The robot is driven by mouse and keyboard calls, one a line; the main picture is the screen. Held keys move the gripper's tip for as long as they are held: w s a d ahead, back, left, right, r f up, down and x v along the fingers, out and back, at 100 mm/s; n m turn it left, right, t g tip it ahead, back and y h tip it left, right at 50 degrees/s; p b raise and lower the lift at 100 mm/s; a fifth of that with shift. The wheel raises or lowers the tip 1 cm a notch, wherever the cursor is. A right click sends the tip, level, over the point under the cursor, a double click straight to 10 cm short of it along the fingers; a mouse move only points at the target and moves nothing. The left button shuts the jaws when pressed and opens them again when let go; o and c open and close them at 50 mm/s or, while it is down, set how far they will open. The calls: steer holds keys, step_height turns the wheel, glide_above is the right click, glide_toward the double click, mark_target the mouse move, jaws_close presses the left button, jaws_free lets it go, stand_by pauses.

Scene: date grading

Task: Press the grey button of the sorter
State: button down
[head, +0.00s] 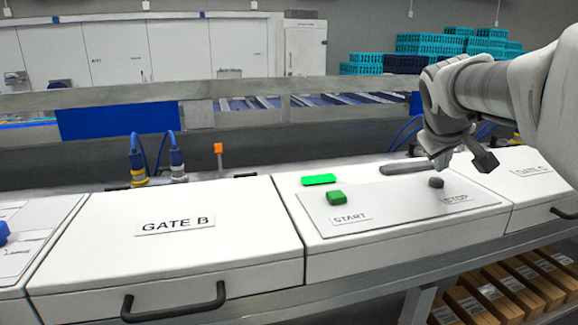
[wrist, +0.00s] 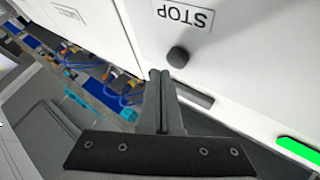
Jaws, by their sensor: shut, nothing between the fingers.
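The grey button (head: 436,183) is a small dark round knob on the sorter's control panel (head: 390,208), beside the STOP label (head: 456,198). In the wrist view the grey button (wrist: 178,56) sits just beyond the fingertips, near the upside-down STOP label (wrist: 185,15). My gripper (head: 441,163) is shut and empty, just above and behind the button in the head view. In the wrist view its closed fingers (wrist: 161,74) point toward the button, with a small gap showing in the picture. Whether they touch it cannot be told.
A green START button (head: 337,198) and a lit green strip (head: 319,179) lie left on the panel. A recessed slot (head: 405,167) runs behind the button. The GATE B cover (head: 175,235) is at left. Cardboard boxes (head: 510,285) sit below.

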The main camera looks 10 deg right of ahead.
mark_target(438, 182)
steer(key=shift+f, duration=0.15)
stand_by(0.6)
steer(key=shift+f+b, duration=0.3)
steer(key=shift+b, duration=0.1)
steer(key=shift+f+b, duration=0.45)
steer(key=shift+f, duration=0.1)
stand_by(0.5)
steer(key=shift+r, duration=0.15)
steer(key=shift+r+p, duration=0.7)
steer(key=shift+r, duration=0.1)
step_height(438, 182, up, 5)
steer(key=p, duration=0.4)
stand_by(0.7)
